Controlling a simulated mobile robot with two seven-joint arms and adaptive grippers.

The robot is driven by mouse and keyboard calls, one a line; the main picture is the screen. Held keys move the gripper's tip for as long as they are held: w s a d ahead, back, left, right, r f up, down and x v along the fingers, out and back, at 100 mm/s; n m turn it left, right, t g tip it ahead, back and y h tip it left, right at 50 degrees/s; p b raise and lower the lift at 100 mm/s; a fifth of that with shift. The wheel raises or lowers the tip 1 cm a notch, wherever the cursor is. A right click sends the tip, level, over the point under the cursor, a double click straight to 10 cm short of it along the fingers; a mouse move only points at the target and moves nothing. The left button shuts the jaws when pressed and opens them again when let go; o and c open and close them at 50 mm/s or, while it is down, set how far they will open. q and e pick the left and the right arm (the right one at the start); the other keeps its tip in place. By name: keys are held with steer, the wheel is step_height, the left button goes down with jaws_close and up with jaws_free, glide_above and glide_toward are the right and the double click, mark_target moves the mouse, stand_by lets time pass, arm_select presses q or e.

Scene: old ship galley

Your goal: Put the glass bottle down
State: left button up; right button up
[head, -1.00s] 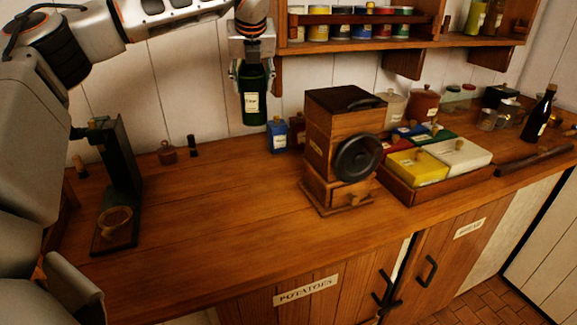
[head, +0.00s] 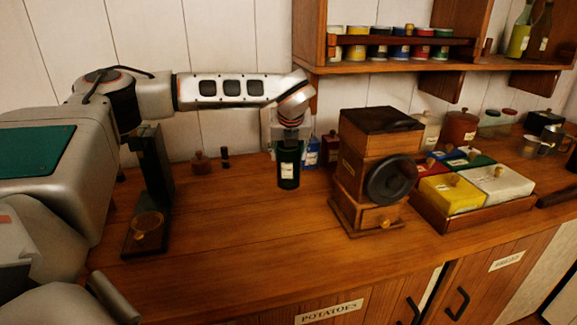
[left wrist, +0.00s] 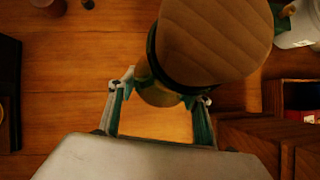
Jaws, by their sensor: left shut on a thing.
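The glass bottle (head: 288,168) is dark green with a pale label. It hangs upright below my left gripper (head: 288,143), which is shut on its upper part. Its base is at or just above the wooden counter, left of the grinder; I cannot tell if it touches. In the left wrist view, the fingers of my left gripper (left wrist: 163,92) are at either side of the bottle's neck, and a big round cork-coloured top fills the upper middle. The bottle's lower body is hidden there. My right gripper is not in view.
A wooden grinder (head: 372,170) stands right of the bottle, with a blue tin (head: 311,152) close behind. A tray (head: 476,222) of coloured boxes is farther right. A dark stand (head: 150,185) is at left. The counter (head: 240,240) is clear in front of the bottle.

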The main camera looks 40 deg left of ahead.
mark_target(289, 165)
arm_select(q)
steer(key=shift+f, duration=1.95)
steer(key=shift+f, duration=0.2)
steer(key=o, duration=1.8)
